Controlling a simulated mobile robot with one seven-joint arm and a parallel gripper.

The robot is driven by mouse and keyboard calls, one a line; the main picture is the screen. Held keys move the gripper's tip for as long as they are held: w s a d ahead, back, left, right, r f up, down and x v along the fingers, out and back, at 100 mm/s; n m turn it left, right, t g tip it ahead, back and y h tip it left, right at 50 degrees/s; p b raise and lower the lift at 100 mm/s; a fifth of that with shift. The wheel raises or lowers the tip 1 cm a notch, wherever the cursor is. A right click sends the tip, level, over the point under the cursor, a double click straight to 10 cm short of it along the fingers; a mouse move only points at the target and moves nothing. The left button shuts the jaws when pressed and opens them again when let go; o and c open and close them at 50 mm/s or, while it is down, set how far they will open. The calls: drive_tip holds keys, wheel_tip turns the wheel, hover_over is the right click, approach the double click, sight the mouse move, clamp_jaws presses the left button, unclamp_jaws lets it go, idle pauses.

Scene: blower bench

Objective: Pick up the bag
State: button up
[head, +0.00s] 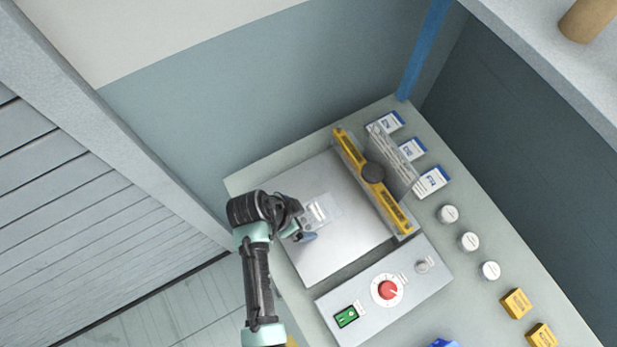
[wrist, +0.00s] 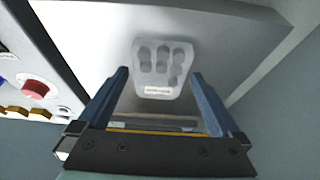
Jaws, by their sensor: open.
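The bag (head: 318,211) is a small clear packet lying on the light grey plate of the bench machine. In the wrist view the bag (wrist: 161,68) shows several grey rounded shapes inside and a white label at its near end. My gripper (wrist: 161,78) is open, with its two blue fingers on either side of the bag's near end in the picture. The bag appears beyond and between the fingertips; I cannot tell the exact gap or whether they touch it. In the head view my gripper (head: 308,232) is at the bag's left edge, partly hidden by my wrist.
A yellow bar (head: 373,180) with a dark knob and a clear guard stands along the plate's right side. A control panel with a red button (head: 387,289) and green switch (head: 346,316) is in front. Blue-white boxes (head: 432,181), white jars (head: 469,241) and yellow boxes (head: 516,303) line the bench's right side.

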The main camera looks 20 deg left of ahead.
drive_tip(key=shift+w+d+f, duration=0.15)
drive_tip(key=shift+w+f, duration=0.1)
drive_tip(key=shift+f, duration=0.35)
drive_tip(key=shift+c, duration=0.2)
